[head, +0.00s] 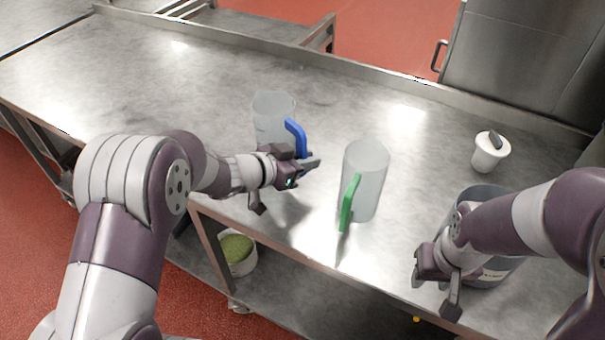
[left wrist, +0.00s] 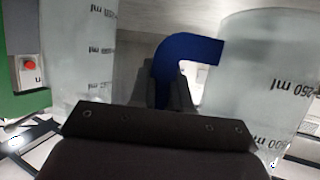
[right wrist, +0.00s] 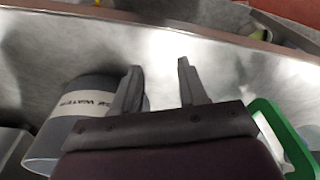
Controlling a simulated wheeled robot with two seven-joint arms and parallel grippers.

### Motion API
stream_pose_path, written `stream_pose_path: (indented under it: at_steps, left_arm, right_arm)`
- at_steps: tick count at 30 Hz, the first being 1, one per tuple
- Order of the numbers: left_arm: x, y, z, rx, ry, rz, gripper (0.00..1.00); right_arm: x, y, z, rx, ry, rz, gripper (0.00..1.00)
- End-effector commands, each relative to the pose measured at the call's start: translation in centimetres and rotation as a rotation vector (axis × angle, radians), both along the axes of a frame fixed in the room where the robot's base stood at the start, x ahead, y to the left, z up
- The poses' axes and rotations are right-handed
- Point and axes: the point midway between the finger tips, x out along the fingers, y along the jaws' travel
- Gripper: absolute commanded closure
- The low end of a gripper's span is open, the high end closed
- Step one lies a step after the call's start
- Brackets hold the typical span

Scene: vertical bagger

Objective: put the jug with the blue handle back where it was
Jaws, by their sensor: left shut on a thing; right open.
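The clear jug with the blue handle (head: 272,112) is on the left in the head view, upright. Its blue handle (head: 294,134) points toward my left gripper (head: 306,165). My left gripper is shut on that handle; in the left wrist view the blue handle (left wrist: 185,50) runs down between the fingers. I cannot tell whether the jug's base touches the table. A second clear jug with a green handle (head: 368,172) stands to the right of my left gripper, apart from it. My right gripper (head: 436,290) is open and empty, near the table's front edge.
A grey container with a white label (right wrist: 82,104) stands beside my right gripper, partly hidden by my right arm in the head view. The steel table (head: 150,75) is clear at the left and back.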

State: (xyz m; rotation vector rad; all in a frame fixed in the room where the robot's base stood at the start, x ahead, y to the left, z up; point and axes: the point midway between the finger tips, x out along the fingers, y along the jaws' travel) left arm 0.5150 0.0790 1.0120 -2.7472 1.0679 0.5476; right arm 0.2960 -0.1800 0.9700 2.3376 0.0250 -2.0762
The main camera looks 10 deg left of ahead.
Motion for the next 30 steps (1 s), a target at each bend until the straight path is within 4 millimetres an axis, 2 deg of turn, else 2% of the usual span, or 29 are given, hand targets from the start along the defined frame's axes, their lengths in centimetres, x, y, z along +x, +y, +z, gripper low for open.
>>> stream_pose_path:
  at_steps: [3, 6, 17, 18, 20, 30]
  left_arm:
    - [-0.1, 0.0, -2.6, -0.001, 0.004, -0.001, 1.00]
    - [0.0, 0.0, -3.6, -0.001, 0.001, 0.000, 1.00]
    - [0.0, 0.0, -4.1, -0.001, 0.001, 0.000, 1.00]
    - [-0.1, 0.0, -4.0, -0.001, 0.001, 0.000, 0.73]
    - [-0.1, 0.0, -4.0, -0.001, 0.001, 0.000, 0.57]
    - [0.0, 0.0, -3.4, -0.001, -0.001, 0.000, 0.57]
  right_arm:
    - [0.0, 0.0, -0.5, 0.000, 0.000, 0.000, 0.57]
    - [0.0, 0.0, -0.6, 0.000, 0.000, 0.000, 0.57]
    - [0.0, 0.0, -0.8, 0.000, 0.000, 0.000, 0.57]
    - [0.0, 0.0, -0.7, 0.000, 0.000, 0.000, 0.57]
    - [0.0, 0.0, -0.7, 0.000, 0.000, 0.000, 0.57]
    - [0.0, 0.0, -0.4, 0.000, 0.000, 0.000, 0.57]
